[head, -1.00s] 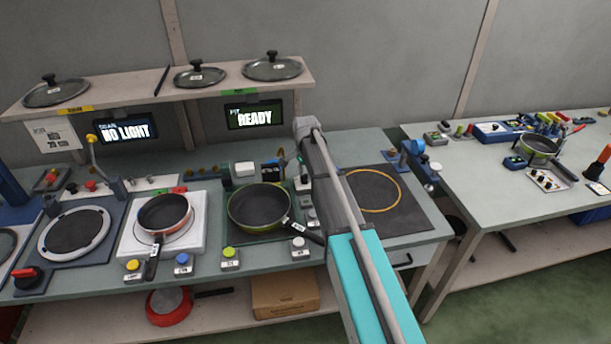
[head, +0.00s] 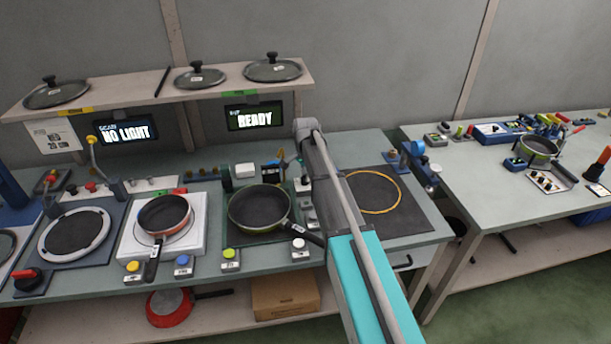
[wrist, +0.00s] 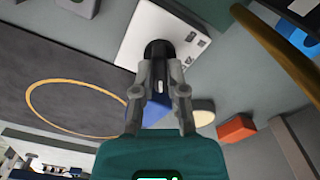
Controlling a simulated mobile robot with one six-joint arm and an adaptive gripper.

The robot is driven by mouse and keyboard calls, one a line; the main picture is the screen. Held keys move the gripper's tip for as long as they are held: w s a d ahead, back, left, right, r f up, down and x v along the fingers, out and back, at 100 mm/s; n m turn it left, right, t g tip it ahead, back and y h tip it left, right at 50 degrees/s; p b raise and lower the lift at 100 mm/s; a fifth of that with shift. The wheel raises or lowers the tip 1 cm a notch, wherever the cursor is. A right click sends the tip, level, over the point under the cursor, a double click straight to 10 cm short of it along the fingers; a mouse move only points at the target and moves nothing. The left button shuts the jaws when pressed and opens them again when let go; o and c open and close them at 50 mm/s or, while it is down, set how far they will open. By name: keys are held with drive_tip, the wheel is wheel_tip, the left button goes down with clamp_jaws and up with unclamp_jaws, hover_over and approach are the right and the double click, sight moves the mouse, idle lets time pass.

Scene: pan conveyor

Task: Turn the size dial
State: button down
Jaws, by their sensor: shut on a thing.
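In the wrist view a black round dial (wrist: 158,48) stands on a white plate (wrist: 126,38) with small dark markings. My gripper (wrist: 160,72) has its two grey fingers closed on the dial from both sides. The dial's pointer and setting are too small or covered to read. In the head view my arm hides the gripper, and I cannot make out the dial there.
A dark mat (head: 397,207) with an orange ring lies right of my arm. A green-rimmed pan (head: 259,207) and a red pan (head: 165,213) sit left of it. A screen (head: 254,117) reads READY; another (head: 125,132) reads NO LIGHT. Lids rest on the shelf (head: 212,89) above.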

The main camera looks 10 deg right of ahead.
drive_tip(key=n, duration=0.5)
drive_tip(key=shift+n, duration=0.3)
drive_tip(key=n, duration=0.5)
drive_tip(key=shift+w+a+n, duration=0.1)
drive_tip(key=shift+n, duration=0.2)
drive_tip(key=c, duration=0.7)
unclamp_jaws()
